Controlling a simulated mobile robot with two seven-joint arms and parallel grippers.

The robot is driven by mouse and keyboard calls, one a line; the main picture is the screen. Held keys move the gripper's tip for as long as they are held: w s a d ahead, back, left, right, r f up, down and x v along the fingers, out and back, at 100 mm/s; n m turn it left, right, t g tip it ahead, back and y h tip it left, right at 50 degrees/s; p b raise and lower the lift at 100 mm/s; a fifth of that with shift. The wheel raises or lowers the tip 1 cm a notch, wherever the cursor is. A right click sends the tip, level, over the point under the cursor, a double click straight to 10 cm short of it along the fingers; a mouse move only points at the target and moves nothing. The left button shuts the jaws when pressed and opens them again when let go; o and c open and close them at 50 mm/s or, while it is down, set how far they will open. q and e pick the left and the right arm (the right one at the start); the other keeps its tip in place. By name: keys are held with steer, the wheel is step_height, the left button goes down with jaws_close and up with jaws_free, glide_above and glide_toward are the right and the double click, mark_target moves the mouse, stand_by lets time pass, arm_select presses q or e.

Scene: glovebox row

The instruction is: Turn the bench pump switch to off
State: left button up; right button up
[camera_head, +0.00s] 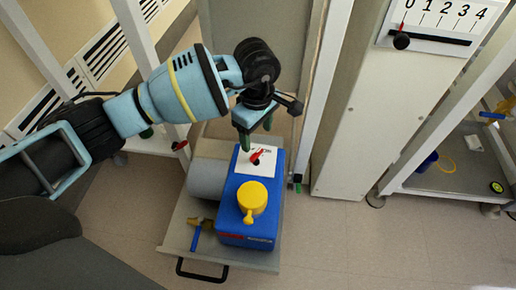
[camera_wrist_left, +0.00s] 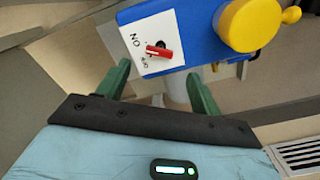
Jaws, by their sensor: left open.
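The blue bench pump (camera_head: 247,205) stands on a grey tray-like base and also shows in the left wrist view (camera_wrist_left: 185,28). A white plate on it (camera_head: 268,168) carries the red switch (camera_head: 257,156), a small lever with "ON" and "OFF" marks beside it. In the left wrist view the red lever (camera_wrist_left: 158,51) lies on the plate (camera_wrist_left: 140,35); which mark it points to is hard to tell. My left gripper (camera_head: 257,130) has green fingertips, spread apart and empty, close to the plate's far edge. The fingers (camera_wrist_left: 160,86) stand apart from the lever. My right gripper is out of view.
A yellow knob (camera_head: 252,197) rises from the pump's near half. A blue-handled valve (camera_head: 197,232) sits left of it on the base. A tall white cabinet post (camera_head: 365,110) with a numbered scale (camera_head: 440,20) stands right. Open floor (camera_head: 370,245) lies at lower right.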

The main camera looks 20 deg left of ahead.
mark_target(257, 153)
arm_select(q)
step_height(257, 153, down, 7)
steer(key=b, duration=0.3)
steer(key=shift+r, duration=0.1)
steer(key=shift+f, duration=0.35)
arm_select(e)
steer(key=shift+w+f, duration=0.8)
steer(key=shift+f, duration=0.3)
